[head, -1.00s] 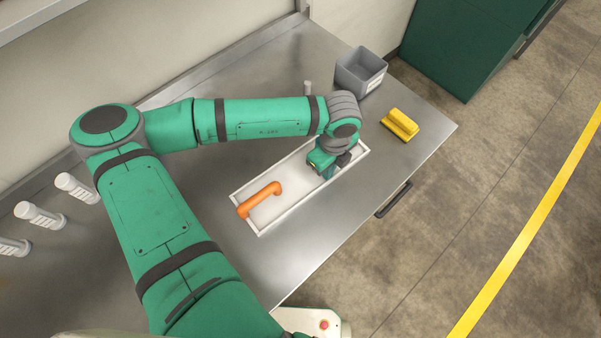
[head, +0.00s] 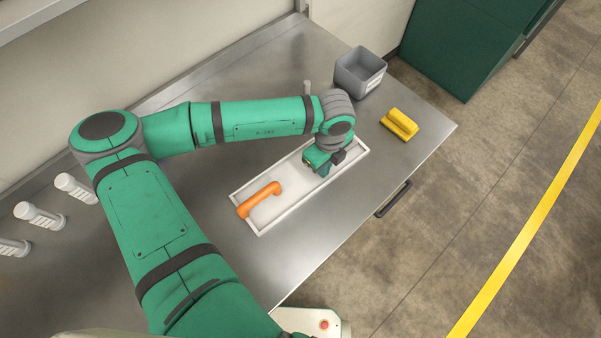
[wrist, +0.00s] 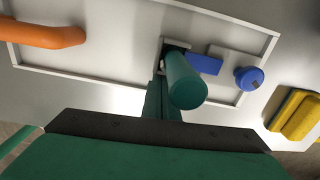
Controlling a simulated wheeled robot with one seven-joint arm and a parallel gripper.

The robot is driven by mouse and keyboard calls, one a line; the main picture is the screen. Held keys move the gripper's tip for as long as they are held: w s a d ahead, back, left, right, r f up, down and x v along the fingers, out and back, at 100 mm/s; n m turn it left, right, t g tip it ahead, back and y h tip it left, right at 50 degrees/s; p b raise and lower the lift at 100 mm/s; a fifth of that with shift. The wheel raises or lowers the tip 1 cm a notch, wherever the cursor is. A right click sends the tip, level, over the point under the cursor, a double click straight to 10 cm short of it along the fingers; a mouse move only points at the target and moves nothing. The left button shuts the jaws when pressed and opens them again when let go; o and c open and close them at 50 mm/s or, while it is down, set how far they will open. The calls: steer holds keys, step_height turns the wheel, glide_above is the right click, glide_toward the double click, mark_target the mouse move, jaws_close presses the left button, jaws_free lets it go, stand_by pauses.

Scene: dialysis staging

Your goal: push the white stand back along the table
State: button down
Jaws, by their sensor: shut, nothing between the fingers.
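The long, low white stand (head: 292,205) lies on the metal table with a raised rim and an orange handle (head: 260,200) at its near-left end. In the wrist view the stand (wrist: 110,55) shows a blue block (wrist: 205,64) and a round blue knob (wrist: 249,78) at its right end. My gripper (head: 324,169) is shut and empty, over the right part of the stand. A green cylinder (wrist: 187,85) sits in front of a grey square there; I cannot tell what it belongs to. Whether my fingers touch the stand is hidden.
A grey bin (head: 359,75) and a yellow block-like item (head: 400,124) are on the table at the right. Several white cylinders (head: 75,187) lie at the left. A small grey post (head: 307,88) stands behind my arm. The table's front edge runs close in front of the stand.

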steer(key=shift+w+a, duration=6.05)
steer(key=shift+w, duration=0.15)
steer(key=shift+w+a, duration=6)
steer(key=shift+w, duration=0.15)
